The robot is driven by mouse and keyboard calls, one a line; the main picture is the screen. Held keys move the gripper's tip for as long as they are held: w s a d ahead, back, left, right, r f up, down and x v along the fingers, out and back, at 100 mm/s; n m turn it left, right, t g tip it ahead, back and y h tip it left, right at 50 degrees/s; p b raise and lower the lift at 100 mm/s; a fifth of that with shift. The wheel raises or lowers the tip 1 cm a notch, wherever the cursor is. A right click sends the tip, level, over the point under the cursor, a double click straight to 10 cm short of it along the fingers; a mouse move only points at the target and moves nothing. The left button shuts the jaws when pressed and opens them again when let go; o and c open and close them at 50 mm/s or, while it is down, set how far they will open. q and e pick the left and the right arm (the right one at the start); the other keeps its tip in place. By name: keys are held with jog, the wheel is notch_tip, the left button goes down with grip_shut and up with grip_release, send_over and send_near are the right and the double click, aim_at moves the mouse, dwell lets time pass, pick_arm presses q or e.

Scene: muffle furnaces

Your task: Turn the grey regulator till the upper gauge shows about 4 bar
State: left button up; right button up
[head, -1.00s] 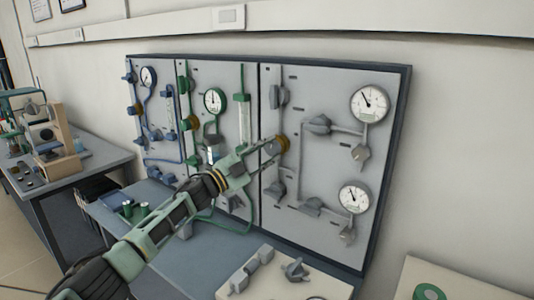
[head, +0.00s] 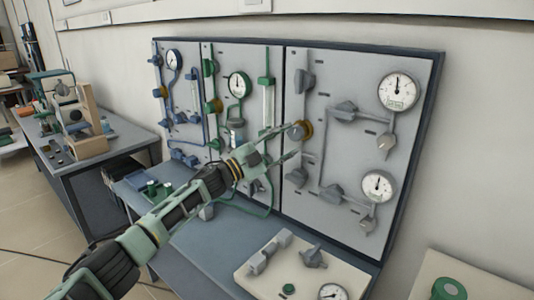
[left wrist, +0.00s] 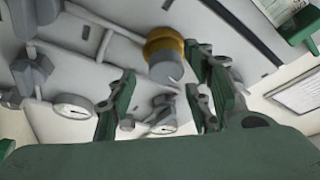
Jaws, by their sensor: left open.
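The grey regulator (head: 298,131) is a round grey knob with a brass ring on the right-hand grey panel. In the left wrist view the regulator (left wrist: 165,64) is ahead of the fingers, with its free face showing. My left gripper (head: 284,144) is open, its fingers close to the regulator in the head view. In the left wrist view the gripper (left wrist: 160,98) has nothing between its fingers and looks clear of the knob. My right gripper is not in view.
A lower gauge (head: 377,186) and grey valves (head: 345,111) are on the same panel. Green and blue pipework is to the left. A tray (head: 247,284) with fittings lies on the bench below. A side table (head: 130,131) stands at the left.

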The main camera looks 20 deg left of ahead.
pick_arm(q)
jog(key=v, duration=0.9)
jog(key=shift+s+a+f, duration=0.2)
jog(key=shift+s, duration=0.05)
jog(key=shift+c, duration=0.4)
dwell(1.4)
